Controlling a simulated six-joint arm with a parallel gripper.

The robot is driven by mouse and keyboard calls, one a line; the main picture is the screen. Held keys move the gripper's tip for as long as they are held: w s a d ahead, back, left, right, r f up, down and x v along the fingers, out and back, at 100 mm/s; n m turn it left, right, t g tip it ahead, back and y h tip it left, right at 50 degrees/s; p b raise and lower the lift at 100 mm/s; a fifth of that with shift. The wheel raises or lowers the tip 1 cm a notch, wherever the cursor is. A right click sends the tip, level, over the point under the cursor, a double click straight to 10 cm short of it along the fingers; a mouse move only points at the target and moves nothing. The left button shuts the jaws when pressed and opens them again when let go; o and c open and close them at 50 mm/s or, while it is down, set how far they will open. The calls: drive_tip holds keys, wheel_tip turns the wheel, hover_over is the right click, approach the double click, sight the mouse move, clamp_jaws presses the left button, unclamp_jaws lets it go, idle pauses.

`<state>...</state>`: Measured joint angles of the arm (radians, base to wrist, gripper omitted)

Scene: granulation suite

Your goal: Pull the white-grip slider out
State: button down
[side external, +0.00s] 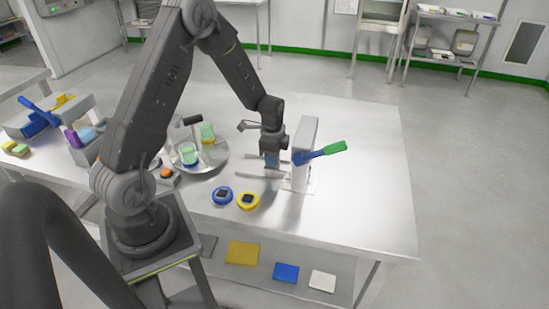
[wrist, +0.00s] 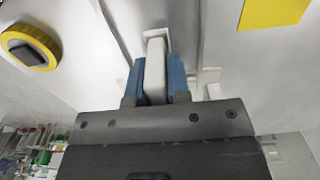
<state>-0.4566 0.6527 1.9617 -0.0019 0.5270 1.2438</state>
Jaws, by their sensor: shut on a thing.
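The white grip of the slider (wrist: 155,66) shows in the wrist view as a pale upright bar, its far end at a white bracket. My gripper (wrist: 154,80) is shut on it, with one blue finger along each side. In the side view my gripper (side external: 272,163) points down beside a pale upright panel (side external: 304,138) on the steel table. The grip cannot be made out in the side view, and its near end is hidden by my gripper in the wrist view. How far the slider is drawn out cannot be told.
A lever with a blue shaft and green end (side external: 322,153) juts right from the panel. Blue (side external: 222,196) and yellow (side external: 248,201) round pieces lie in front. A round tray (side external: 218,168) with green-filled vessels stands left. The table's right side is clear.

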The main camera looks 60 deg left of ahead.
drive_tip(key=s+a, duration=0.5)
drive_tip(key=shift+s+a, duration=0.25)
drive_tip(key=shift+a, duration=0.05)
drive_tip(key=c, duration=1.1)
unclamp_jaws()
drive_tip(key=shift+r, duration=0.1)
wheel_tip(320, 180, up, 14)
drive_tip(key=shift+f, duration=0.15)
drive_tip(key=shift+o, duration=0.2)
